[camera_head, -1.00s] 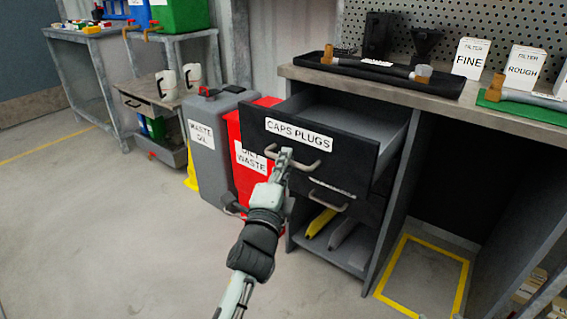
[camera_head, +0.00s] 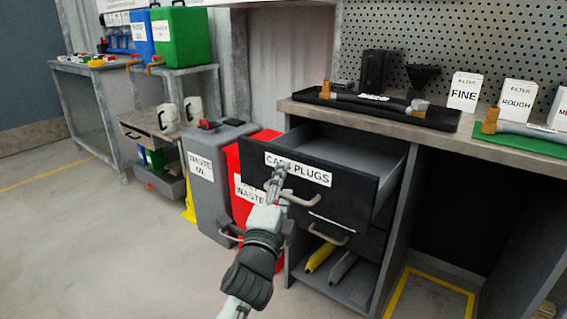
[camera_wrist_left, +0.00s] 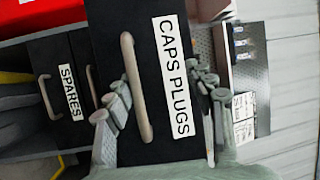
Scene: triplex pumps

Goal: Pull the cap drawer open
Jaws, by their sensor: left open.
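The black cap drawer (camera_head: 340,190), labelled CAPS PLUGS, stands pulled out from under the workbench, its grey inside showing from above. Its pale bar handle (camera_head: 300,199) is on the front panel, below the label. My left gripper (camera_head: 277,178) is in front of the panel and covers part of the label and the handle's left end. In the left wrist view, the open fingers (camera_wrist_left: 165,98) stand apart, with the handle (camera_wrist_left: 136,88) and label between them. Whether they touch the panel is unclear. My right gripper is out of view.
A second drawer, labelled SPARES (camera_wrist_left: 70,92), is shut below. Red (camera_head: 245,175) and grey (camera_head: 208,165) waste bins stand close to the left. The worktop (camera_head: 310,108) above holds a black tray (camera_head: 375,108) and filter boxes. Floor in front is free.

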